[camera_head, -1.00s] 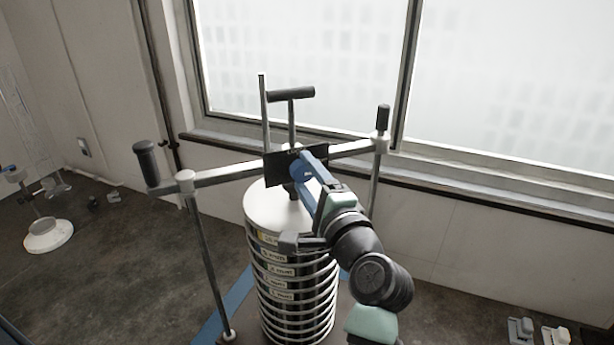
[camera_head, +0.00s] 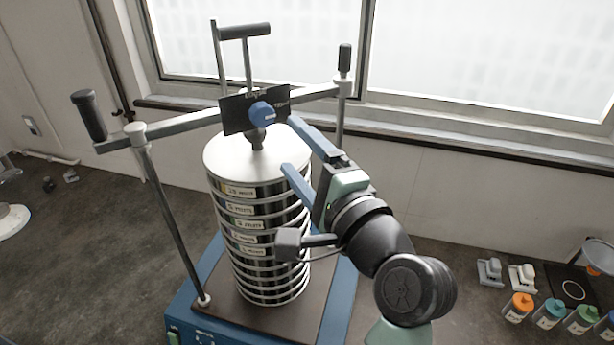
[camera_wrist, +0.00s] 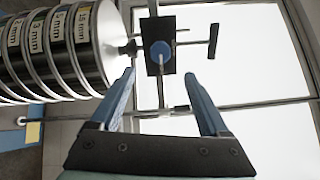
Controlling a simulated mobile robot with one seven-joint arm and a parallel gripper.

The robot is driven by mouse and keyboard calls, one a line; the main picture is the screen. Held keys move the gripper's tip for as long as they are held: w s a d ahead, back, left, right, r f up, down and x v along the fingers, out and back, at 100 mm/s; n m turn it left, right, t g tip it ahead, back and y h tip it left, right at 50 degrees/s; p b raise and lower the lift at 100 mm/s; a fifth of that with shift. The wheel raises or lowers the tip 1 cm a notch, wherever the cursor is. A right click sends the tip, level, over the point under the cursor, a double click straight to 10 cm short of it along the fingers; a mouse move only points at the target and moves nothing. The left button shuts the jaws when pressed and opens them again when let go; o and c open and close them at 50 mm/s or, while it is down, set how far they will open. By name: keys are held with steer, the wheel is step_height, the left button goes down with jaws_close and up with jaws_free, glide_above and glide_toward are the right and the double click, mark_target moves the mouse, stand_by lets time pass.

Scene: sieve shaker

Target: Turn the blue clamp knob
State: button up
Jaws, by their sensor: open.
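The blue clamp knob (camera_head: 262,112) sits on a black plate (camera_head: 238,113) with small lettering, fixed to the crossbar above the sieve stack (camera_head: 262,240). In the wrist view the knob (camera_wrist: 160,50) is straight ahead, past the fingertips. My gripper (camera_head: 287,143) is open and empty, with its blue fingers apart. It is to the right of the knob and a little lower in the head view, not touching it. In the wrist view the gap between the fingers (camera_wrist: 163,78) lies just below the knob.
The crossbar (camera_head: 180,125) runs between two upright rods, with a black handle (camera_head: 90,115) at its left. A T-handle (camera_head: 244,31) rises behind the plate. Several capped bottles (camera_head: 551,312) stand at the lower right. The window (camera_head: 480,60) is behind.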

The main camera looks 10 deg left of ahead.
steer(key=shift+b+v, duration=0.35)
steer(key=shift+v, duration=1.2)
steer(key=s+d+r+n+t+h+b, duration=0.1)
steer(key=d+r+n+t+h+b, duration=0.45)
steer(key=r, duration=0.45)
steer(key=s+d+r+n+t+h+b, duration=0.1)
steer(key=s+d+r+n+t+h, duration=0.3)
steer(key=s+r, duration=0.6)
steer(key=n+t+h, duration=0.2)
steer(key=t+h, duration=0.1)
steer(key=t, duration=0.1)
steer(key=shift+s+r, duration=0.3)
steer(key=shift+r, duration=0.05)
